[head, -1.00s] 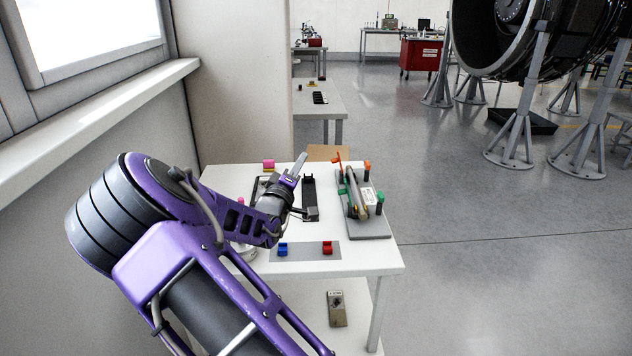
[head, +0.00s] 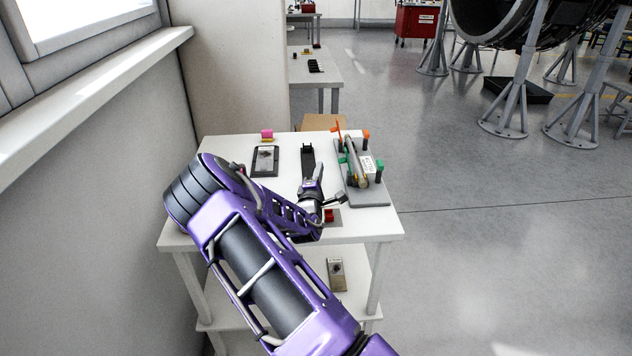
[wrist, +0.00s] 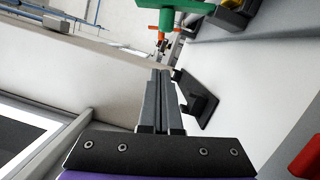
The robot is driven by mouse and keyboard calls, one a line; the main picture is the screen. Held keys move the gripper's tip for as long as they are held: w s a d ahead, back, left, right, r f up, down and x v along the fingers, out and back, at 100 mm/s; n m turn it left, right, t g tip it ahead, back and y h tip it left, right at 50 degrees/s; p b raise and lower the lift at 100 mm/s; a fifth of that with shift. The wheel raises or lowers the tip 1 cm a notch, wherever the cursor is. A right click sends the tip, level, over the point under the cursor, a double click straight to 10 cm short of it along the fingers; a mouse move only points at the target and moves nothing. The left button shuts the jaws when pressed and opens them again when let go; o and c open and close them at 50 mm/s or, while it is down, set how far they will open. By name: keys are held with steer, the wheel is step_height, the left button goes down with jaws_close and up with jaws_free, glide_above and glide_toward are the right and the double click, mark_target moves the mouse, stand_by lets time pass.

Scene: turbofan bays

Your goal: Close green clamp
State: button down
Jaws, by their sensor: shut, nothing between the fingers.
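A grey fixture board (head: 368,199) stands on the right of the white table and holds a metal bar with a white label (head: 367,164). The green clamp also shows at the top of the wrist view (wrist: 168,14). My gripper (head: 318,168) is left of the fixture, apart from the clamp. In the wrist view my gripper (wrist: 161,74) has its fingers together and empty.
An orange handle (head: 337,127) and an orange-topped post (head: 366,135) are at the fixture's far end. A black holder (head: 308,158) lies just beyond my gripper. A red block (head: 329,215) is close to my wrist. A black-framed plate (head: 265,162) lies left.

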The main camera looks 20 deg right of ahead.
mark_target(344, 162)
steer(key=shift+s+d+r, duration=0.15)
steer(key=shift+s+d, duration=0.05)
steer(key=shift+d, duration=0.35)
steer(key=shift+s+d+r, duration=0.15)
steer(key=shift+s+d, duration=0.1)
steer(key=shift+d, duration=0.3)
steer(key=shift+s+d+r, duration=0.15)
steer(key=shift+s+d, duration=0.05)
steer(key=shift+d, duration=0.35)
